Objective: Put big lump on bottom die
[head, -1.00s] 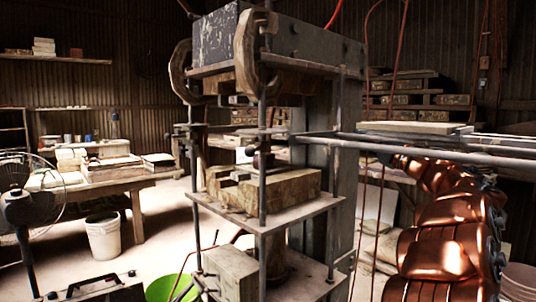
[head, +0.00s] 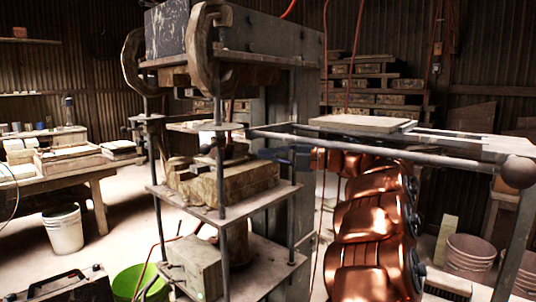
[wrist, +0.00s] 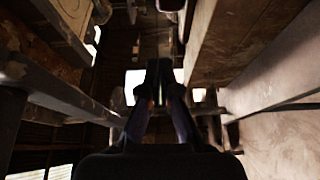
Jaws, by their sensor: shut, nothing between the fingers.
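The bottom die (head: 232,186), a worn tan block with a stepped top, sits on the lower plate (head: 215,212) of the press. Darker pieces lie on its left part. I cannot pick out the big lump in either view.
Steel posts (head: 220,150) stand around the die. A horizontal rail (head: 400,155) and a board (head: 362,123) lie over my arm. A green bucket (head: 135,283) stands at the press's foot, a white bucket (head: 63,230) farther left. Pinkish pots (head: 470,255) stand at right.

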